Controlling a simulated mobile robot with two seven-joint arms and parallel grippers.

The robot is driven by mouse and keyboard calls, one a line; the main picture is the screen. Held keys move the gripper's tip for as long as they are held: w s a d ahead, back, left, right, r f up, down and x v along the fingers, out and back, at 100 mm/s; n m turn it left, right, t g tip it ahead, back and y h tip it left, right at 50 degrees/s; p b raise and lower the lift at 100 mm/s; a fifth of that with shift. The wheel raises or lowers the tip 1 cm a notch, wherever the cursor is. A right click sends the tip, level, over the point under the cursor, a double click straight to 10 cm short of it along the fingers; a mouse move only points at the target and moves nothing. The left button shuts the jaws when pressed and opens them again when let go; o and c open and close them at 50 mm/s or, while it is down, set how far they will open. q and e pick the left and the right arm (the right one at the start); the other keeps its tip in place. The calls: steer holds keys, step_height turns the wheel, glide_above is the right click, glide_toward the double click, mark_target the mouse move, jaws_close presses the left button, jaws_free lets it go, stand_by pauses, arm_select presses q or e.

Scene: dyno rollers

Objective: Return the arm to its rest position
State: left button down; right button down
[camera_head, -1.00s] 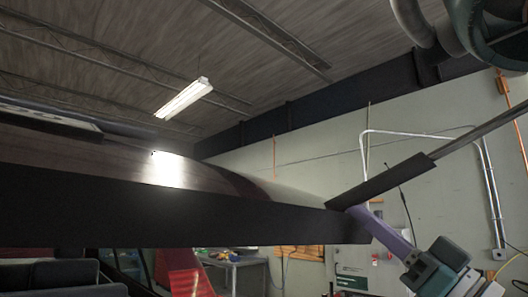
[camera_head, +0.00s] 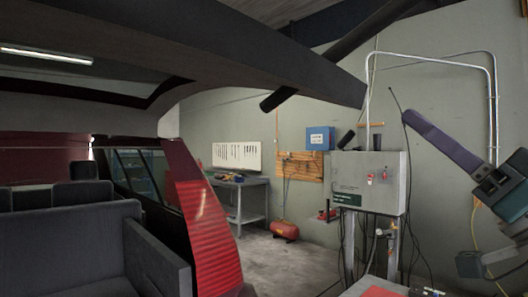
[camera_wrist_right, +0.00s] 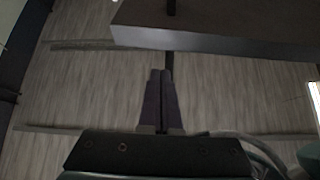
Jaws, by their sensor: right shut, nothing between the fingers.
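My right gripper (camera_head: 407,116) is at the right of the head view, with its purple fingers pointing up and left. Its fingers are together and hold nothing; they also show pressed together in the right wrist view (camera_wrist_right: 160,73). The fingertips are just right of the end of a dark raised panel edge (camera_head: 300,60), with a small gap in the picture. In the wrist view, a dark beam (camera_wrist_right: 210,42) lies beyond the fingertips, against the ceiling. My left gripper is not in view.
A red vehicle with grey seats (camera_head: 75,240) fills the left, its red tail lamp (camera_head: 205,225) facing out. A grey control cabinet (camera_head: 365,182) stands behind, left of my gripper. A workbench (camera_head: 240,195) and a red tank (camera_head: 285,230) are farther back. Some floor (camera_head: 280,260) is clear.

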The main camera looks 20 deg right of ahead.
steer(key=w+f+m+g+h+p, duration=0.25)
steer(key=f+m+g+h, duration=0.35)
steer(key=f+h, duration=0.4)
steer(key=s+a+f+n+g, duration=0.1)
steer(key=s+a+f+g, duration=0.35)
steer(key=f, duration=0.35)
steer(key=s+a+f+n+g, duration=0.1)
steer(key=s+a+f+g, duration=0.3)
steer(key=f, duration=0.5)
steer(key=s+a+f+n+g+y, duration=0.1)
steer(key=s+a+f+n+g, duration=0.15)
steer(key=s, duration=0.35)
steer(key=s+a+f+n+g+y, duration=0.1)
steer(key=s+a+g, duration=0.25)
steer(key=s, duration=0.25)
step_height(320, 180, up, 21)
steer(key=d+p, duration=0.1)
steer(key=p, duration=1.9)
steer(key=shift+w+f+g+p, duration=0.15)
steer(key=shift+g+p, duration=0.15)
steer(key=shift+g, duration=0.05)
